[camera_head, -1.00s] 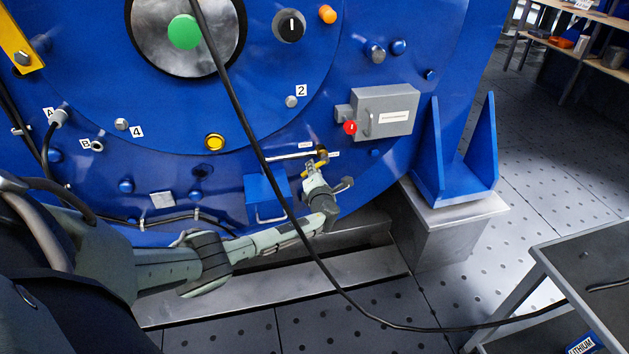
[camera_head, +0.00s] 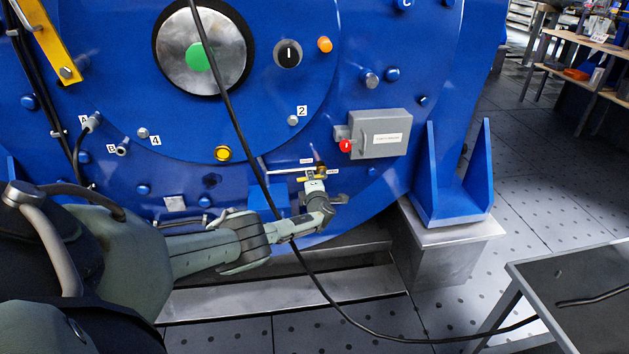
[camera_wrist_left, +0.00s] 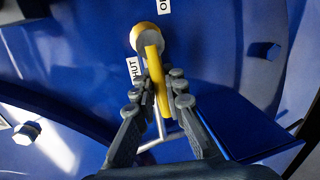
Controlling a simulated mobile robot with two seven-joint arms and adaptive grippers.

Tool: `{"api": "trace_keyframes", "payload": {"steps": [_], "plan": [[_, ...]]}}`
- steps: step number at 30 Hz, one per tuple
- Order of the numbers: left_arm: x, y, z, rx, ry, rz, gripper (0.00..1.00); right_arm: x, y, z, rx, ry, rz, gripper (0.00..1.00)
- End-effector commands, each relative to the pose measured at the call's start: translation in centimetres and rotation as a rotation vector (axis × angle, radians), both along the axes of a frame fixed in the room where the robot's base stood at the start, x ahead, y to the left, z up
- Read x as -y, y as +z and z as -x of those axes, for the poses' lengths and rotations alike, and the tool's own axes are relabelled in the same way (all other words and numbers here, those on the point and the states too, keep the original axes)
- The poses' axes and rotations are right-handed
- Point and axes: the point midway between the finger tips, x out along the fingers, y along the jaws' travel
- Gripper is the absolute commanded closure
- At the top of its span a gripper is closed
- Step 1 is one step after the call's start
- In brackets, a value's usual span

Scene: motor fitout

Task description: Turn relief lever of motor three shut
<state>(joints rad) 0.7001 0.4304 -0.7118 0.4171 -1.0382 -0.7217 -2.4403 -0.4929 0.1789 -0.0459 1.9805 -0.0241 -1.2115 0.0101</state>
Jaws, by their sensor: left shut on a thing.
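The relief lever (camera_wrist_left: 152,62) is a yellow handle on a round pale pivot with a yellow rim (camera_wrist_left: 143,37). In the left wrist view it runs down from the pivot between my fingers, beside the partly hidden SHUT label (camera_wrist_left: 134,68). My left gripper (camera_wrist_left: 158,92) is shut on the lever, one finger on each side. In the head view my left gripper (camera_head: 314,185) is at the lever, low on the blue motor (camera_head: 270,115). My right gripper is not in view.
A thin pale rod (camera_head: 287,172) ends close to the lever. A grey box (camera_head: 382,128) with a red knob (camera_head: 346,146) is above right. A black cable (camera_head: 240,130) hangs across the motor. A blue bracket (camera_head: 452,190) and dark table (camera_head: 590,300) stand right.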

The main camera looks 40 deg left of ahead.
Motion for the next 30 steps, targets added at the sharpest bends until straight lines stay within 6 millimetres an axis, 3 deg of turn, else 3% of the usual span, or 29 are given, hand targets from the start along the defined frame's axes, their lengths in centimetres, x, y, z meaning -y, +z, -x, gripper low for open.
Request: {"api": "trace_keyframes", "payload": {"steps": [1,11,23,24,28,30], "plan": [[-0.4,0.7,-0.2,-0.008,0.003,-0.015,1.00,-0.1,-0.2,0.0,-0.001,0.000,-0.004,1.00],[-0.8,0.9,-0.2,-0.065,0.001,-0.063,1.00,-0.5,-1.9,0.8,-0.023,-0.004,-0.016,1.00],[-0.8,0.9,-0.2,-0.070,0.000,-0.070,1.00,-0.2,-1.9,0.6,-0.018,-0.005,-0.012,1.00],[-0.8,0.9,-0.2,-0.070,0.000,-0.070,0.86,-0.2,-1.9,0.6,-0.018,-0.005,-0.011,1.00],[-0.7,0.8,-0.2,-0.070,0.000,-0.069,0.70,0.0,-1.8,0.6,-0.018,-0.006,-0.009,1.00],[-0.7,0.8,-0.1,-0.071,0.000,-0.067,0.67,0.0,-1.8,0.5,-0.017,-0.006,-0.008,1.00]]}}
